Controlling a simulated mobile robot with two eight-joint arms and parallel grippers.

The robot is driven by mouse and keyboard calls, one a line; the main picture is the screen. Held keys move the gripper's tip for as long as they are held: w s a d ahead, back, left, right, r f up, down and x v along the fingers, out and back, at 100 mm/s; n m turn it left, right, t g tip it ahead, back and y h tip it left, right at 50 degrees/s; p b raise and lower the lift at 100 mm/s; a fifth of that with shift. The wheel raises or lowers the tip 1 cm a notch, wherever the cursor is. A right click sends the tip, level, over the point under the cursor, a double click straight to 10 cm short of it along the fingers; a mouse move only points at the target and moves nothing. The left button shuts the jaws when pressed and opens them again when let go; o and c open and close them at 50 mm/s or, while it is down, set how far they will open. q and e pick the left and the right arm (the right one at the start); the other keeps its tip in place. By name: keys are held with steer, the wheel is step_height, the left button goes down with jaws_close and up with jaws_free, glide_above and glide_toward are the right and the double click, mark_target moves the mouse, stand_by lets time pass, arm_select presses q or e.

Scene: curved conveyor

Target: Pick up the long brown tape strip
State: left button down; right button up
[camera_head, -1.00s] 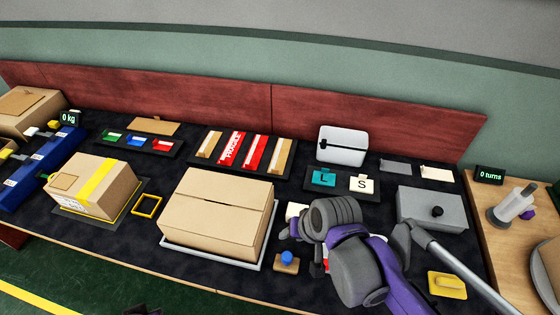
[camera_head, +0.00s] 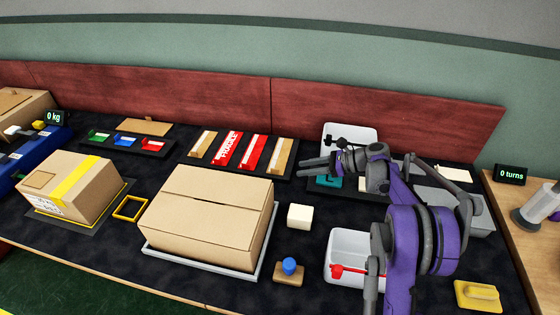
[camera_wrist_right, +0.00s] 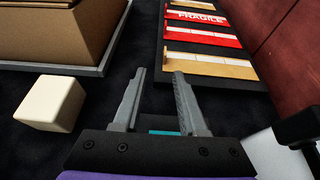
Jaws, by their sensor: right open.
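A black tray (camera_head: 240,170) at the back holds tape strips side by side. A brown strip (camera_head: 203,144) lies at its left end and another brown strip (camera_head: 282,153) at its right end, with a red FRAGILE strip (camera_head: 228,148) and a plain red strip (camera_head: 253,151) between. My right gripper (camera_head: 314,166) is open and empty, just right of the tray. In the right wrist view the gripper (camera_wrist_right: 159,75) points towards the tray, and the right-end brown strip (camera_wrist_right: 210,66) lies ahead and right, apart from the fingers. My left gripper is out of view.
A large cardboard box (camera_head: 205,215) stands left of my right arm, with a cream block (camera_head: 300,217) beside it. A second white bin (camera_head: 345,245) and a blue-knobbed stamp (camera_head: 289,268) are in front.

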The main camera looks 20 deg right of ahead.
steer(key=x, duration=0.5)
steer(key=shift+w, duration=0.2)
steer(key=x, duration=0.2)
steer(key=b+x, duration=0.1)
steer(key=x, duration=0.2)
steer(key=shift+w+r, duration=0.1)
steer(key=shift+w, duration=0.45)
jaws_close()
